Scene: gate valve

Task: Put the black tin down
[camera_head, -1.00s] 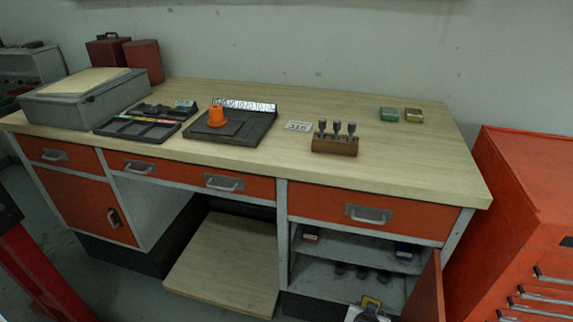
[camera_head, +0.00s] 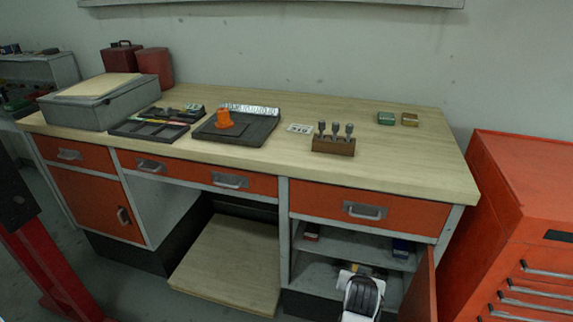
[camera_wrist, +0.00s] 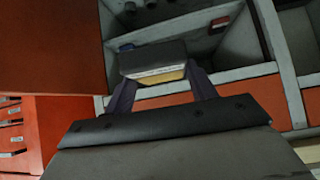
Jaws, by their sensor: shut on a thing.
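The black tin (camera_wrist: 152,58), dark with a pale and yellowish side, sits between the fingers of my gripper (camera_wrist: 160,79) in the wrist view. The gripper is shut on it. In the head view my gripper (camera_head: 362,272) is low, in front of the open cupboard at the right of the workbench; the tin is hard to make out there. A red tin (camera_head: 311,232) and a blue tin (camera_head: 401,248) stand apart on the cupboard's upper shelf (camera_head: 345,247). My arm hides part of the lower shelf.
The open orange cupboard door (camera_head: 421,290) stands just right of my gripper. A red tool cabinet (camera_head: 515,190) is further right. On the worktop (camera_head: 410,165) are a green tin (camera_head: 387,118), a brownish tin (camera_head: 409,119) and a wooden stamp rack (camera_head: 333,146). The worktop's right front is clear.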

